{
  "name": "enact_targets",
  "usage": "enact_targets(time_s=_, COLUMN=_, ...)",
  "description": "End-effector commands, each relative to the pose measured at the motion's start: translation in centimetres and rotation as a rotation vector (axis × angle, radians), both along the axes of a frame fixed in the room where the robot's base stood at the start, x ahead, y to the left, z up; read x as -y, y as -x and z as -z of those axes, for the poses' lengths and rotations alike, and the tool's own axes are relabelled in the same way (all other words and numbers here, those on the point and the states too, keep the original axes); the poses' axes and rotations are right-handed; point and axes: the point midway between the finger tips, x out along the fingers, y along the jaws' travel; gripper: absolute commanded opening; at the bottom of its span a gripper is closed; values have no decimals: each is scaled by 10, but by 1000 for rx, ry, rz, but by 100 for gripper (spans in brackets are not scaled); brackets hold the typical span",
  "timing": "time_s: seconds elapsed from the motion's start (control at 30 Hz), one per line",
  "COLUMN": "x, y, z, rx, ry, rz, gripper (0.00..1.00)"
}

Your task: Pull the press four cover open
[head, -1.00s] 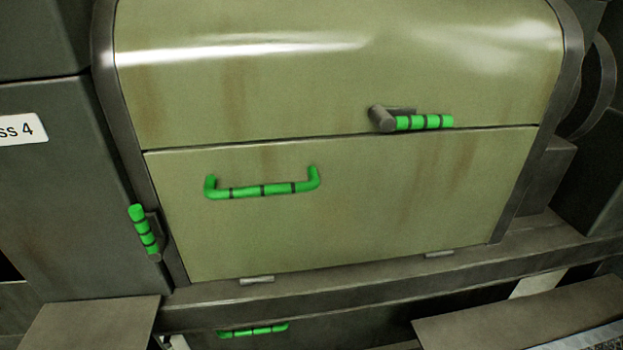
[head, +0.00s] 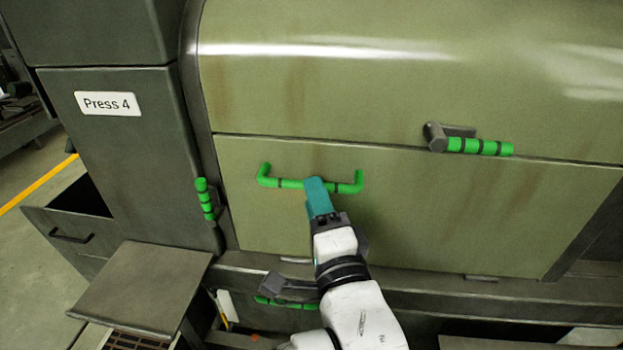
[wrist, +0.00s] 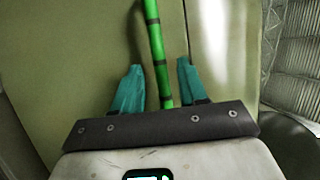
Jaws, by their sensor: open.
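The press four cover (head: 420,210) is an olive-green lower panel and stands closed, its top edge against the curved upper housing. Its green U-shaped handle (head: 285,183) with dark bands sits near the panel's upper left. My gripper (head: 316,186) is at the right half of this handle in the head view. In the wrist view the green bar (wrist: 158,45) runs between the two teal fingers of my gripper (wrist: 160,85), with gaps on both sides. The fingers are open. The head view does not show whether they touch the bar.
A green-gripped latch (head: 470,145) sits at the cover's top seam, its grip lying sideways. Another green lever (head: 205,200) is left of the cover. A "Press 4" label (head: 108,103) is on the dark cabinet. A grey open drawer (head: 75,225) and flat plate (head: 145,287) stick out lower left.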

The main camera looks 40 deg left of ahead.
Motion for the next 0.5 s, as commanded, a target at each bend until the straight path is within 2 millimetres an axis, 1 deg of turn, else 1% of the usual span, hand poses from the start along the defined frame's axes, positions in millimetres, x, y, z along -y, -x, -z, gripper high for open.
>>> enact_targets(time_s=0.03, x=-7, y=-5, z=-4, rx=1, ry=-1, rz=0, gripper=42)
enact_targets(time_s=0.2, x=-23, y=-17, z=-6, rx=0, ry=1, rz=0, gripper=42)
enact_targets(time_s=0.33, x=-28, y=-21, z=-6, rx=1, ry=0, rz=1, gripper=42)
enact_targets(time_s=0.5, x=-30, y=-22, z=-6, rx=1, ry=0, rz=1, gripper=42)
